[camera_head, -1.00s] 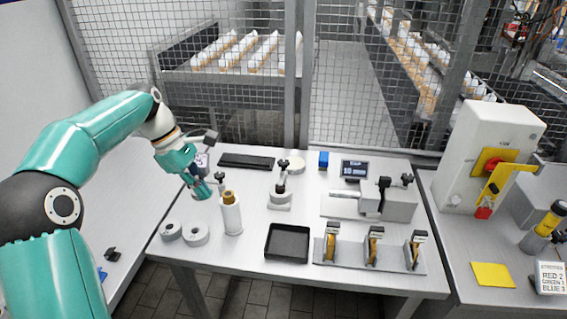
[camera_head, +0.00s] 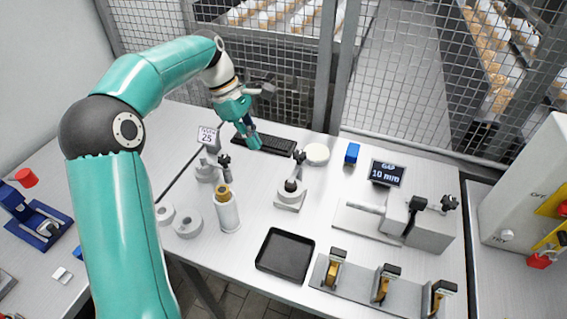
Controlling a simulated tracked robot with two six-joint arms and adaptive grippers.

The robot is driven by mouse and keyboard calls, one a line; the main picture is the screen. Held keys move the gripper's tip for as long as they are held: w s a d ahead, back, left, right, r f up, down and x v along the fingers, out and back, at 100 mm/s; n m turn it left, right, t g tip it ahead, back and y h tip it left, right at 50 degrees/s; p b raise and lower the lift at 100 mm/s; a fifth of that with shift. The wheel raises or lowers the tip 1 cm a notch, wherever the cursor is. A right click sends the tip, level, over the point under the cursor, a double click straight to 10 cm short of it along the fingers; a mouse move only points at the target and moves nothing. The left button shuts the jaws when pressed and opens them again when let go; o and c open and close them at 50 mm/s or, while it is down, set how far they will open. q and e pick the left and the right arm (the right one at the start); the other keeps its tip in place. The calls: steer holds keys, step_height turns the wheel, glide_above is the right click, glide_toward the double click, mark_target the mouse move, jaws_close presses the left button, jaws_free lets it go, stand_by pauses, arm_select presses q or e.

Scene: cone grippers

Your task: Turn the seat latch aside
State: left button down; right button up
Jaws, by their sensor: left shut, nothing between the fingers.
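I cannot tell for certain which part is the seat latch. A round grey seat (camera_head: 290,190) with an upright black-knobbed post (camera_head: 298,160) stands mid-table. A similar fixture (camera_head: 208,170) with a black knob (camera_head: 224,161) stands further left, by a small sign reading 25. My left gripper (camera_head: 254,141) is shut and empty. It appears in front of the long black tray (camera_head: 275,146) at the back, above and left of the round seat and apart from both knobs. My right gripper is not in view.
A white bottle-like cylinder with a brass top (camera_head: 227,210) and grey rings (camera_head: 188,225) stand at left. A black tray (camera_head: 285,255), a rack of several brass-coloured pieces (camera_head: 385,290), a grey clamp block (camera_head: 420,225) and a 10 mm display (camera_head: 387,173) fill the right.

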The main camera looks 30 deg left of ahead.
mark_target(296, 166)
arm_select(q)
steer(key=x, duration=0.7)
steer(key=shift+w+d+f, duration=0.15)
steer(key=shift+w+d, duration=0.1)
steer(key=shift+d, duration=0.1)
steer(key=shift+w+d, duration=0.25)
steer(key=shift+d, duration=0.7)
steer(key=shift+w+d, duration=0.25)
steer(key=shift+d, duration=0.75)
